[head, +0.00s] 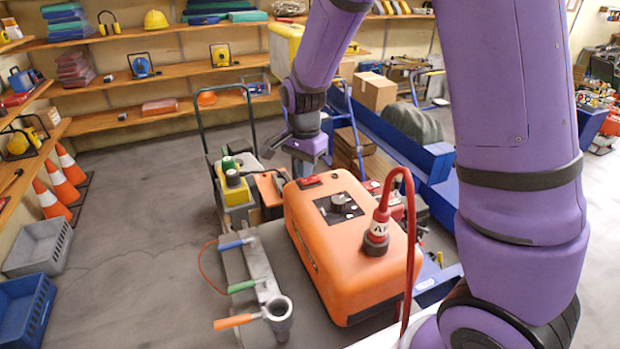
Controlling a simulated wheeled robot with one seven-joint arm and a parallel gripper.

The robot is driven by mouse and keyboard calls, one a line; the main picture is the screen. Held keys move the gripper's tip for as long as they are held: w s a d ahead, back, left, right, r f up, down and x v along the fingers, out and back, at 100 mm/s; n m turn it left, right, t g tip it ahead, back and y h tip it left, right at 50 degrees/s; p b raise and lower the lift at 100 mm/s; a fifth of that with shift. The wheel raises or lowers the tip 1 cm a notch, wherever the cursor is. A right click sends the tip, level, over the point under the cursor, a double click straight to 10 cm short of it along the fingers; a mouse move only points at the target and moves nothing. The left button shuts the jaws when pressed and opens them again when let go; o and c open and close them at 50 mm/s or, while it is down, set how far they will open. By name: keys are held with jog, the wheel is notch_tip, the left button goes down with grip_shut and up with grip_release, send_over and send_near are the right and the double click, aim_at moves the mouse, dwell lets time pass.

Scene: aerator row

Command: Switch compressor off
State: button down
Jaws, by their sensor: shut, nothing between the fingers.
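The compressor (335,270) is a large orange box with rounded corners, right of the picture's middle. On its top is a black panel with a dark round knob (343,202); I cannot tell the knob's setting. A red rocker-like part (309,181) sits near its far top edge. A red hose (408,230) plugs into a labelled red-and-black fitting (376,236) on top. My gripper (297,172) points down near the compressor's far edge, close to the red part. It is shut and empty; its tips are small and I cannot tell whether they touch anything.
A grey manifold (262,270) with blue, green and orange lever handles stands left of the compressor. A blue beam (400,150) runs behind to the right. Cones (57,190) and crates stand left; the floor between is clear.

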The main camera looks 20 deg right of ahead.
aim_at(305, 180)
jog(key=shift+r, duration=2.75)
jog(key=shift+s+d+r, duration=0.1)
jog(key=shift+r, duration=0.15)
jog(key=s+d+r+n+t, duration=0.1)
jog(key=s+d+r+n, duration=0.15)
jog(key=s+r, duration=0.35)
jog(key=s+d+r+n+t, duration=0.1)
jog(key=s+d+r+n, duration=0.15)
jog(key=s+r, duration=0.3)
jog(key=s+d+r+n+t, duration=0.1)
jog(key=s+r+n, duration=0.1)
jog(key=s, duration=0.5)
jog(key=s+r+n+t, duration=0.2)
jog(key=s+r+n, duration=0.1)
jog(key=s+n, duration=0.2)
jog(key=shift+s+d, duration=0.35)
jog(key=shift+s, duration=0.85)
jog(key=shift+w, duration=0.15)
